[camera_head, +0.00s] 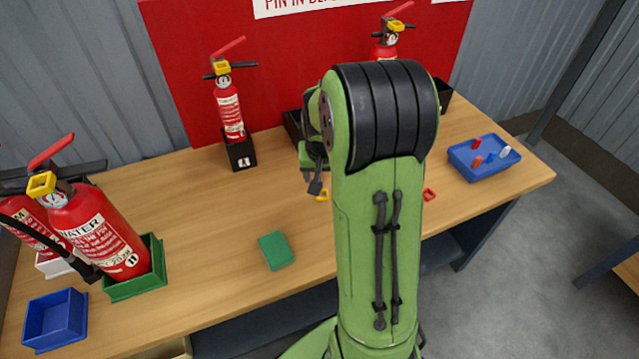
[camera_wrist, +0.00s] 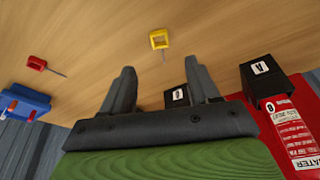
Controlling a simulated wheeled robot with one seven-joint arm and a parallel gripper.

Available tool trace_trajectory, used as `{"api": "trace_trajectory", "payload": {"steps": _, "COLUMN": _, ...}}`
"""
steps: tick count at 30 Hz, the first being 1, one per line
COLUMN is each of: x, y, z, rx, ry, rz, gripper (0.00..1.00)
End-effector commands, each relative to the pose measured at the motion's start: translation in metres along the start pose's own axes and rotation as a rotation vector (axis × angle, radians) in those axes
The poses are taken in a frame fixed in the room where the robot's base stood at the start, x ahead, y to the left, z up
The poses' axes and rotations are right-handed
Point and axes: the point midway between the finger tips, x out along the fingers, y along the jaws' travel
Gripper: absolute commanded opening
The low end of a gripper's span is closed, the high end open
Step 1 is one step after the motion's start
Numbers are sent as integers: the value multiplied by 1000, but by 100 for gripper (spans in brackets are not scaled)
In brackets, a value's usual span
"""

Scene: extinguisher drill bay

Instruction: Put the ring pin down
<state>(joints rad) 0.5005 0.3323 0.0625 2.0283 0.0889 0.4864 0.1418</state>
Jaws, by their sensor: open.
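A yellow ring pin (camera_wrist: 159,40) lies on the wooden table beyond my fingertips in the wrist view, its thin shaft pointing back toward the gap between them. In the head view it shows as a small yellow ring (camera_head: 322,195), partly hidden by my arm. A red ring pin (camera_wrist: 37,63) lies off to the left in the wrist view; in the head view it is right of my arm (camera_head: 429,194). My gripper (camera_wrist: 160,66) is open, its two dark fingers spread and apart from the yellow ring. In the head view my gripper (camera_head: 315,185) is mostly hidden.
Extinguishers stand in a black block (camera_head: 240,152) and a green holder (camera_head: 137,282), with others at far left and back right. A blue tray (camera_head: 478,170) holds red and white pieces.

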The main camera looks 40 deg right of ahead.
Motion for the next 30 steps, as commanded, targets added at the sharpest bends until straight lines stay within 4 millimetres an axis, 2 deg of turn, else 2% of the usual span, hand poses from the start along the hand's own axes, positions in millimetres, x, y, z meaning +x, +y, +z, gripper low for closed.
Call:
{"api": "trace_trajectory", "payload": {"steps": 2, "x": -22, "y": -11, "z": 6, "rx": -37, "ry": 20, "rz": -14, "gripper": 60}}
{"api": "trace_trajectory", "payload": {"steps": 5, "x": -71, "y": -31, "z": 31, "rx": -131, "ry": 55, "rz": -47, "gripper": 60}}
{"api": "trace_trajectory", "payload": {"steps": 6, "x": -92, "y": -39, "z": 47, "rx": -177, "ry": 69, "rz": -64, "gripper": 60}}
{"api": "trace_trajectory", "payload": {"steps": 8, "x": -121, "y": -48, "z": 73, "rx": -246, "ry": 89, "rz": -91, "gripper": 60}}
{"api": "trace_trajectory", "payload": {"steps": 9, "x": -139, "y": -51, "z": 93, "rx": -295, "ry": 104, "rz": -110, "gripper": 60}}
{"api": "trace_trajectory", "payload": {"steps": 13, "x": -182, "y": -51, "z": 160, "rx": -450, "ry": 150, "rz": -180, "gripper": 60}}
{"api": "trace_trajectory", "payload": {"steps": 15, "x": -193, "y": -46, "z": 188, "rx": -516, "ry": 168, "rz": -212, "gripper": 60}}
{"api": "trace_trajectory", "payload": {"steps": 19, "x": -199, "y": -39, "z": 216, "rx": -584, "ry": 183, "rz": -244, "gripper": 60}}
{"api": "trace_trajectory", "payload": {"steps": 28, "x": -200, "y": -38, "z": 220, "rx": -593, "ry": 185, "rz": -248, "gripper": 60}}
{"api": "trace_trajectory", "payload": {"steps": 30, "x": -206, "y": -38, "z": 218, "rx": -592, "ry": 185, "rz": -248, "gripper": 60}}
